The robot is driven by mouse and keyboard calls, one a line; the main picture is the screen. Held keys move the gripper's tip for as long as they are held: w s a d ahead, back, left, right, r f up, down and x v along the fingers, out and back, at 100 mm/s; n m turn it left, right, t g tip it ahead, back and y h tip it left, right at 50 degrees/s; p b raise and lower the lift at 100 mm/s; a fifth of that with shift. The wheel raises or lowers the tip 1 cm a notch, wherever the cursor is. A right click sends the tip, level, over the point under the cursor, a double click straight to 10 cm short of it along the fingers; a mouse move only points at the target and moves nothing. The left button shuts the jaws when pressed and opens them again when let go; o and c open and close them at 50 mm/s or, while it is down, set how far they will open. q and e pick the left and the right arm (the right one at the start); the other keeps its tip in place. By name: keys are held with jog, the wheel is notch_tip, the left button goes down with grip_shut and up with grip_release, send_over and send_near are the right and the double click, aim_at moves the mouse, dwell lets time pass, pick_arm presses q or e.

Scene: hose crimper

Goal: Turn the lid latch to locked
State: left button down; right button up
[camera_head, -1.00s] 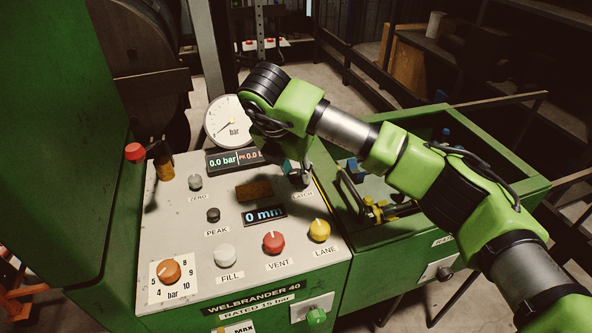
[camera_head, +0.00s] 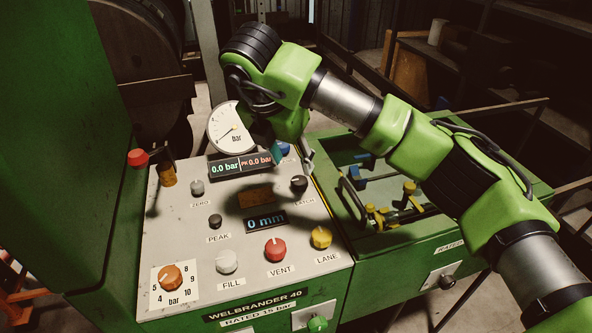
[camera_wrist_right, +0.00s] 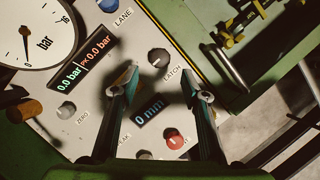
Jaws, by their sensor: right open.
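The black latch knob (camera_head: 299,184) sits on the right side of the grey control panel, above its LATCH label. In the wrist view the knob (camera_wrist_right: 158,58) shows a small pale pointer mark; which setting it marks I cannot tell. My right gripper (camera_head: 292,155) is just behind and above the knob, apart from it. In the wrist view the right gripper (camera_wrist_right: 172,62) is open, its two fingers spread with the knob seen between them and nothing held. My left gripper is not in view.
The panel (camera_head: 180,240) carries a round gauge (camera_head: 232,127), displays, a red VENT knob (camera_head: 275,250), a yellow LANE knob (camera_head: 321,237) and a white FILL knob (camera_head: 227,261).

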jog(key=shift+v, duration=2.05)
